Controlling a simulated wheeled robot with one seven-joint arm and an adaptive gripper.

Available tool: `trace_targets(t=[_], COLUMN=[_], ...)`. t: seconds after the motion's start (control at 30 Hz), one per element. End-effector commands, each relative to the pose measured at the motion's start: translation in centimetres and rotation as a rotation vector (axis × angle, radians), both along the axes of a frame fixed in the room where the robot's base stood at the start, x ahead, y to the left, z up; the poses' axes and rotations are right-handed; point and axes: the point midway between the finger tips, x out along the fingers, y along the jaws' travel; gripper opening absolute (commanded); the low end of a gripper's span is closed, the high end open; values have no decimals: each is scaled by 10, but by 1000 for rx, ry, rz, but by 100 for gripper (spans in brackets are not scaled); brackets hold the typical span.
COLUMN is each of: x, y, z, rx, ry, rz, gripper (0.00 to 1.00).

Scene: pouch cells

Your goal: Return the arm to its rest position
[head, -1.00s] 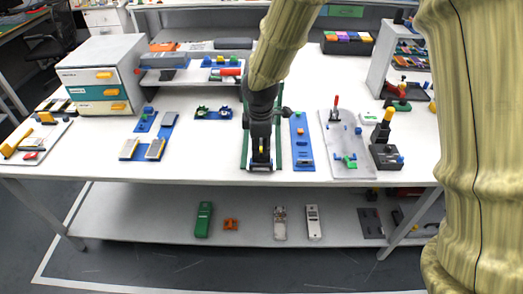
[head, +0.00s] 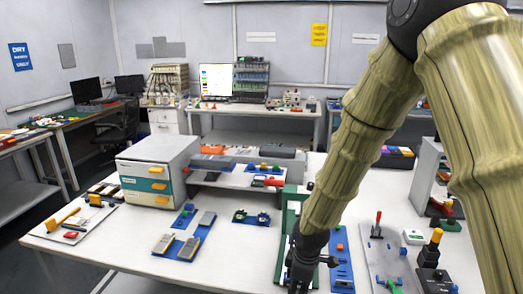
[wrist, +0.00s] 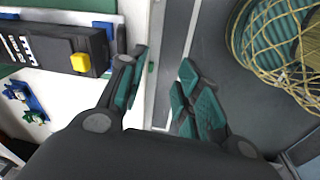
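My arm comes in from the right in the head view and slopes down to the left. My gripper (head: 298,284) is near the bottom edge of that picture, at the front of the white table (head: 130,255), and its tips are hard to make out there. In the wrist view my gripper (wrist: 164,64) has its two teal-padded fingers apart with nothing between them. The table's front edge and the dark floor lie beyond the fingers.
A green frame (head: 281,235) stands beside my gripper, and a blue strip (head: 342,265) lies to its right. A drawer cabinet (head: 155,170) stands at the left. A grey device with a yellow knob (wrist: 80,62) is close left of the fingers in the wrist view.

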Motion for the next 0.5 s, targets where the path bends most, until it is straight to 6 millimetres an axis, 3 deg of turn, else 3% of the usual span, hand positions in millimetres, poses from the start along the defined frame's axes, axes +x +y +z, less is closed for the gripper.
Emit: trace_targets(t=[0.03,0.2,0.5], x=[-13,-52,-132], y=[-2,-9,-30], z=[-22,-82,-169], rx=[22,90,150], ry=[23,70,137], rz=[-47,-227,-559], gripper=[34,34,34])
